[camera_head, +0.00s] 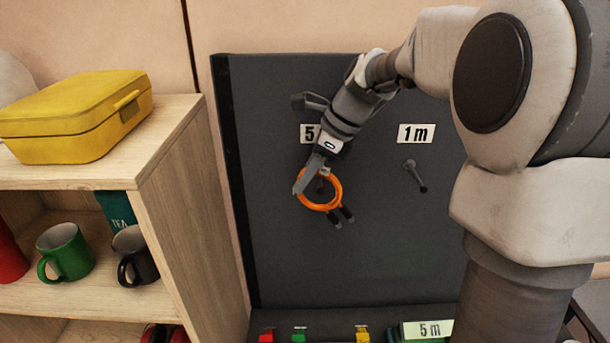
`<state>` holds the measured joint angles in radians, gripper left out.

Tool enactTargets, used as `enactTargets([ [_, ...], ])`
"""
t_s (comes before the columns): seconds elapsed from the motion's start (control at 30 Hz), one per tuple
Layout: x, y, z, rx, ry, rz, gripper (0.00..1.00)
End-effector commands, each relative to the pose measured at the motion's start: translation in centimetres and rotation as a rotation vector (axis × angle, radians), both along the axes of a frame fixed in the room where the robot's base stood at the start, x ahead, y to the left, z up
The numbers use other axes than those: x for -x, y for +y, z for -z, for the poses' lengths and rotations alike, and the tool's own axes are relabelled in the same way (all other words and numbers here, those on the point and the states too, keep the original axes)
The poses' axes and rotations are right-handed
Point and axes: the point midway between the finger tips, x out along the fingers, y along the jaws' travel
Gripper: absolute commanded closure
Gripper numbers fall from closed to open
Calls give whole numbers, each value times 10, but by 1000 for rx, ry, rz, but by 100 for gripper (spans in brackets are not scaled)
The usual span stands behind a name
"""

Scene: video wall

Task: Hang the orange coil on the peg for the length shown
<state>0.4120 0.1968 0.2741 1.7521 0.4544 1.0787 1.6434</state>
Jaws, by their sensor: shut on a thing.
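The orange coil (336,204) is a ring with dark plug ends hanging at its lower right, in front of the dark grey board. My gripper (308,179) reaches down from the upper right and is shut on the coil's upper left part. A dark peg-like shape shows inside the ring, below the left label; I cannot tell whether the coil is around it. The left label (307,133) shows a "5", the rest hidden by my gripper. A card (428,330) at the bottom reads "5 m".
A wooden shelf (172,150) stands at left, close to the board (280,260), with a yellow case (75,115) on top. A green mug (65,252) and a black mug (134,256) stand inside. Small coloured items line the ledge below the board.

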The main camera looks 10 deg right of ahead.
Motion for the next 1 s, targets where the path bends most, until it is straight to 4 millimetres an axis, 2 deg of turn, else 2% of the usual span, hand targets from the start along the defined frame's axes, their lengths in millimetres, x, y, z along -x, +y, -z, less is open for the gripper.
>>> enactTargets([
  [0.2,0,0,0,0,-1,0,100],
  [0.23,0,0,0,0,-1,0,56],
  [0.4,0,0,0,0,-1,0,26],
  [0.77,0,-2,-3,0,-1,0,26],
  [0.87,2,-7,-14,1,-3,2,26],
  [1.0,8,-18,-40,1,-6,2,26],
])
